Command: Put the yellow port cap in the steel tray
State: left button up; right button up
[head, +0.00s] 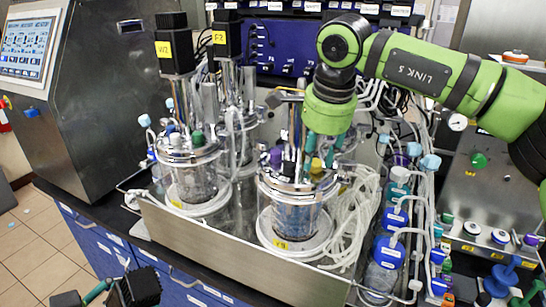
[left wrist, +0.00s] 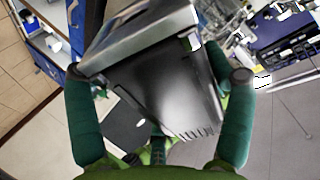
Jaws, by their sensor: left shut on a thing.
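In the head view my right gripper (head: 320,155) points down over the lid of the nearer right bioreactor (head: 297,210). A small yellow part, likely the yellow port cap (head: 316,164), shows close to its fingertips. I cannot tell whether the fingers touch it. My left gripper (head: 110,292) is at the bottom left edge. In the left wrist view its fingers (left wrist: 158,75) are wide apart with a steel-edged, dark-faced body (left wrist: 150,85) between them; what it grips is unclear. I cannot tell which steel surface is the steel tray.
The reactors stand behind a low steel wall (head: 225,258). A second bioreactor (head: 192,180) stands left, beside a steel console (head: 85,115). Tubing (head: 352,215) and blue-capped bottles (head: 388,252) crowd the right. A steel surface (head: 490,190) with loose caps is farther right.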

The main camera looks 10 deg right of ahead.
pick_arm(q)
jog(key=shift+r, duration=0.4)
pick_arm(e)
jog(key=shift+f, duration=0.65)
jog(key=shift+w, duration=0.15)
jog(key=c, duration=0.6)
jog(key=shift+c, duration=0.4)
pick_arm(q)
jog(key=shift+f, duration=0.2)
pick_arm(e)
jog(key=shift+r, duration=0.15)
grip_shut()
